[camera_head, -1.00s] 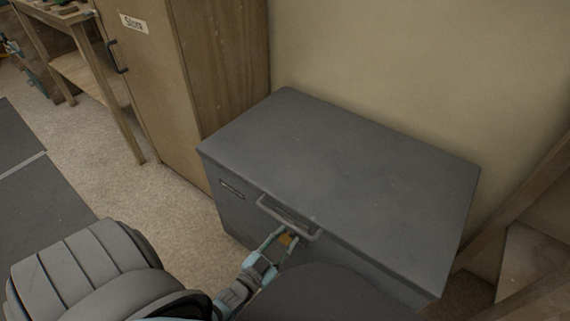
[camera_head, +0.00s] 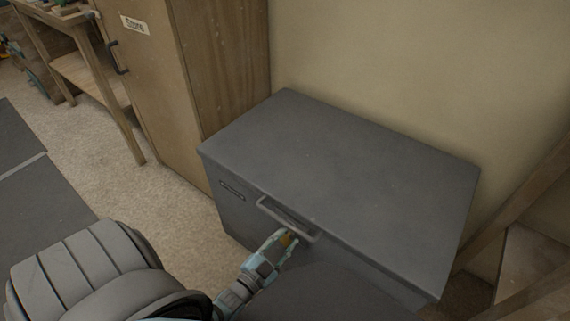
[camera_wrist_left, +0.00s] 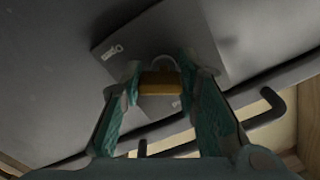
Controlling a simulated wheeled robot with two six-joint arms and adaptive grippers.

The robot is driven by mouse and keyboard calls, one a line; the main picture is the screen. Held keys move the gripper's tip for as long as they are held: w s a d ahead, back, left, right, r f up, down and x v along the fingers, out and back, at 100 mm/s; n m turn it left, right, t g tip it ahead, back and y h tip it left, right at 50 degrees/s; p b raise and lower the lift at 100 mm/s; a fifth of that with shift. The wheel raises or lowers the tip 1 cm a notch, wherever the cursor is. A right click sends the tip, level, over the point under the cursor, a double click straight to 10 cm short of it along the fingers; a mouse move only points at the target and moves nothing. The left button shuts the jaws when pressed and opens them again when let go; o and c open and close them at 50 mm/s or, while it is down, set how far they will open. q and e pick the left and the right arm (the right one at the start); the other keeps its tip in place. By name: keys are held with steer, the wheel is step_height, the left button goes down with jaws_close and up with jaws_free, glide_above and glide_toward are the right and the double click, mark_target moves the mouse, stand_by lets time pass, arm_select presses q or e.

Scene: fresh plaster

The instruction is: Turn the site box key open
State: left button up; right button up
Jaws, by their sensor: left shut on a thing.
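The grey site box (camera_head: 345,170) stands against the wall with its lid closed in the head view. A brass-coloured key piece (camera_head: 287,239) shows at its front, just below the bar handle (camera_head: 288,220). My left gripper (camera_head: 282,241) is shut on this piece. The keyhole itself is hidden. My right gripper is not in view.
The dark handle (camera_wrist_left: 265,112) lies to the right of the fingers in the wrist view. A wooden cupboard (camera_head: 165,90) marked Store stands left of the box. A wooden bench (camera_head: 80,70) is further left. A wooden frame (camera_head: 530,200) stands at the right.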

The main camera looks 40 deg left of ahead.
arm_select(q)
steer(key=o, duration=1.2)
steer(key=s, duration=1.2)
steer(key=shift+d, duration=0.15)
